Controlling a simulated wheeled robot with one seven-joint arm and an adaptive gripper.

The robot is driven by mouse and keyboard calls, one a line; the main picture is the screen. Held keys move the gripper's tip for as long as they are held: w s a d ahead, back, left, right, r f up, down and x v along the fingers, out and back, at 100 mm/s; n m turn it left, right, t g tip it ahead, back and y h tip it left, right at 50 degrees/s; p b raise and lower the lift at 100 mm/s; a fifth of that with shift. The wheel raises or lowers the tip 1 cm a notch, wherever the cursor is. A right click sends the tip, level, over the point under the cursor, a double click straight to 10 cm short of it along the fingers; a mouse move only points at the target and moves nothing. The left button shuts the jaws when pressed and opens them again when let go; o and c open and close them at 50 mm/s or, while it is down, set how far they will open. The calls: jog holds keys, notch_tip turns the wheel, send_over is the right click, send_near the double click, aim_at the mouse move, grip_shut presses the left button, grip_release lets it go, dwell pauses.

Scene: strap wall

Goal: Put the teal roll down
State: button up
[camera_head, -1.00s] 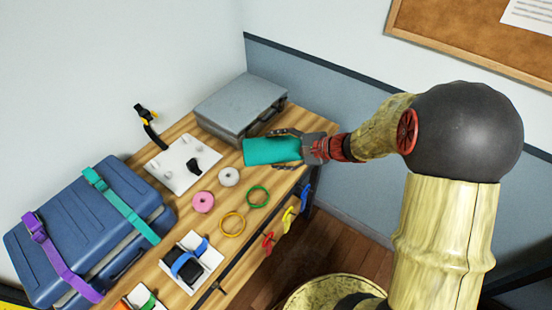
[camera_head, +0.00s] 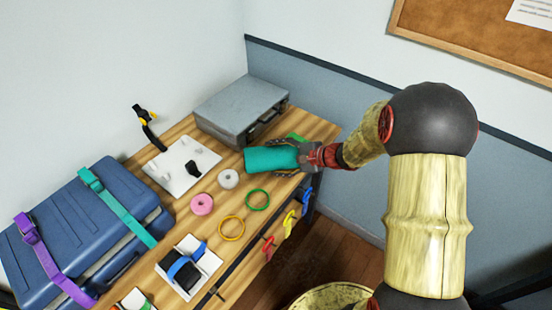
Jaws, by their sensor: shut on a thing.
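The teal roll (camera_head: 268,159) lies on its side, lengthwise left to right, at the far right end of the wooden table, just in front of the grey case. My gripper (camera_head: 285,155) is shut on the right part of the roll, with a finger on its far side and one on its near side. I cannot tell whether the roll touches the table top. A small green thing (camera_head: 295,137) shows behind my gripper, partly hidden.
The grey case (camera_head: 240,108) stands close behind the roll. A white board (camera_head: 183,167), a white ring (camera_head: 228,179), a pink ring (camera_head: 202,204), a green ring (camera_head: 258,199) and a yellow ring (camera_head: 231,228) lie nearby. Clamps (camera_head: 289,223) hang at the front edge. A strapped blue suitcase (camera_head: 75,235) is left.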

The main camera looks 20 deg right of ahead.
jog(key=shift+f, duration=0.15)
jog(key=o, duration=1.2)
jog(key=shift+o, duration=0.2)
